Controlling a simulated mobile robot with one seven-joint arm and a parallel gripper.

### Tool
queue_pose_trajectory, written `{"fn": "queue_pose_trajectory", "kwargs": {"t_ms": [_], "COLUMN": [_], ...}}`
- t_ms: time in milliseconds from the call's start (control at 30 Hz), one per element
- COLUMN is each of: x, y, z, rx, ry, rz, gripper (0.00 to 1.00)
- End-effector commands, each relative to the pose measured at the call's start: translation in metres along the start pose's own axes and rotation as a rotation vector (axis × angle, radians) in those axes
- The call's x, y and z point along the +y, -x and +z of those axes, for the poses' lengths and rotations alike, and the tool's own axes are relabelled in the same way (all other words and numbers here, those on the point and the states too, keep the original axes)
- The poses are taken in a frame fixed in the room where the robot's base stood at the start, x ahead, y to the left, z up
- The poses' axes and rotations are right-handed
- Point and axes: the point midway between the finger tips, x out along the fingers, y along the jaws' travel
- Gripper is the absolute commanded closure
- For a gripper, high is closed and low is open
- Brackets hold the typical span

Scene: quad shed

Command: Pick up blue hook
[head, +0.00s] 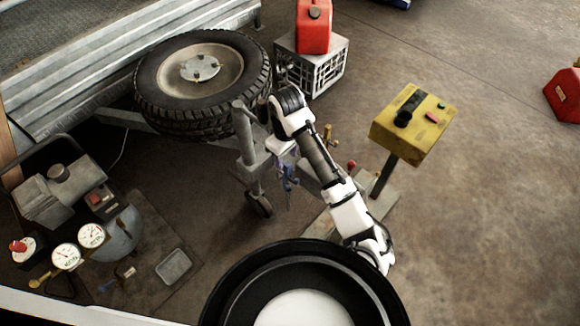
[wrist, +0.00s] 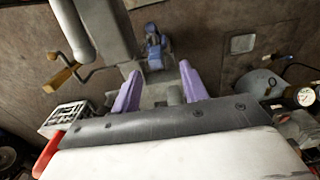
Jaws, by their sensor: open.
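The blue hook (head: 288,184) is small in the head view, hanging low beside the grey jack post of the trailer. In the wrist view a blue piece (wrist: 154,48), which looks like the hook, shows beyond my fingertips and roughly between them. Its exact shape is hard to make out. My gripper (wrist: 160,78) is open, with its two purple fingers apart and nothing between them. In the head view my gripper (head: 285,162) is beside the jack post, just above the hook; its fingers are small and partly blurred there.
The jack post (head: 245,135) and tyre (head: 170,85) stand left of my gripper. The jack's crank handle (wrist: 62,78) shows in the wrist view. A yellow control box (head: 412,130) stands right, a crate (head: 318,72) behind, a compressor (head: 115,235) lower left.

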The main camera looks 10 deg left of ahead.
Motion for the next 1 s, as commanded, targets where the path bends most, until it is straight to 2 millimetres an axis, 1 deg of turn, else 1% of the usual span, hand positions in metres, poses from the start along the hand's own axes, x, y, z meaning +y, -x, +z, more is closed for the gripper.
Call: {"fn": "queue_pose_trajectory", "kwargs": {"t_ms": [133, 300, 467, 600, 733, 833, 1000], "x": [0.000, 0.000, 0.001, 0.001, 0.002, 0.003, 0.003], "y": [-0.006, -0.025, -0.037, -0.058, -0.073, -0.077, -0.077], "z": [0.004, 0.004, 0.003, 0.001, 0.002, 0.002, 0.001], "rx": [-0.015, -0.014, -0.014, -0.014, -0.014, -0.014, -0.013], "ry": [-0.003, -0.004, -0.003, -0.004, -0.005, -0.004, -0.003], "rz": [-0.008, -0.009, -0.008, -0.009, -0.008, -0.007, -0.006], "gripper": [0.56, 0.56, 0.56, 0.56, 0.56, 0.56, 0.56]}}
